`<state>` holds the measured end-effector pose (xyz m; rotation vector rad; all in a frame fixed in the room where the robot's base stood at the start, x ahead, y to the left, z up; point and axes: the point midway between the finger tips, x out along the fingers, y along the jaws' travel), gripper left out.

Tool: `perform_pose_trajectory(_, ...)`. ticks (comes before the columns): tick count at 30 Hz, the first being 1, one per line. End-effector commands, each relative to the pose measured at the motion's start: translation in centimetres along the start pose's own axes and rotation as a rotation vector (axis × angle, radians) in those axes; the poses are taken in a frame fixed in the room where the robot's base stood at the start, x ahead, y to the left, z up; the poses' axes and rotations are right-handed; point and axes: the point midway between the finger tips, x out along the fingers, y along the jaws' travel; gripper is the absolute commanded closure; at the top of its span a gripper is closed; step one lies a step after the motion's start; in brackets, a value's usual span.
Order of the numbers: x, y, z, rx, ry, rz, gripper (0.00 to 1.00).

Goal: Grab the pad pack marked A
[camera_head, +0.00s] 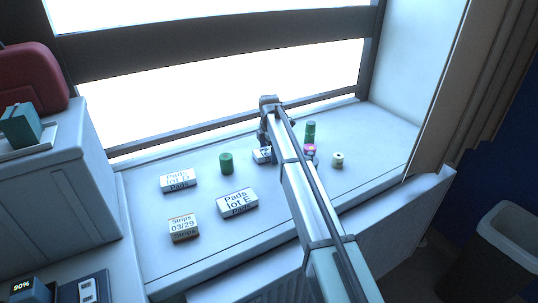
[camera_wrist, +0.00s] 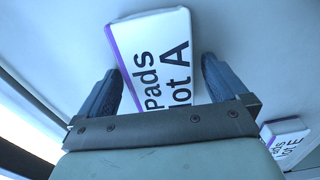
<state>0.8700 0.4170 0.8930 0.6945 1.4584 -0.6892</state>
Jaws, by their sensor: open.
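The pad pack marked "Pads lot A" (camera_wrist: 165,28) is a white box with a purple edge. In the wrist view it lies on the pale sill surface between my two fingers. My gripper (camera_wrist: 160,66) is open, with one finger on each side of the pack. The right finger has a gap to it; whether the left finger touches it I cannot tell. In the head view my gripper (camera_head: 264,138) is over the sill, and a small white pack (camera_head: 261,156) shows beside it, partly hidden by my arm.
Other packs on the sill are "Pads lot E" (camera_head: 237,203), "Pads lot D" (camera_head: 178,180) and "Strips 03/29" (camera_head: 183,227). A green cylinder (camera_head: 226,163) stands left of my gripper. A green bottle (camera_head: 310,131), a pink item (camera_head: 309,150) and a cream roll (camera_head: 338,159) stand right.

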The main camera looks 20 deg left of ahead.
Motion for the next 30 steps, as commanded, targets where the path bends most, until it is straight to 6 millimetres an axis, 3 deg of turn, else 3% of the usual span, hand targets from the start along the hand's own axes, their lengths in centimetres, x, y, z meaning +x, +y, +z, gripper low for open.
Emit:
perform_pose_trajectory(4,-0.04,0.02,0.0,0.0,0.0,0.0,0.02)
perform_pose_trajectory(20,-0.06,0.01,0.0,0.0,0.0,0.0,0.52)
perform_pose_trajectory(30,-0.93,0.07,0.01,0.0,-0.001,0.001,0.52)
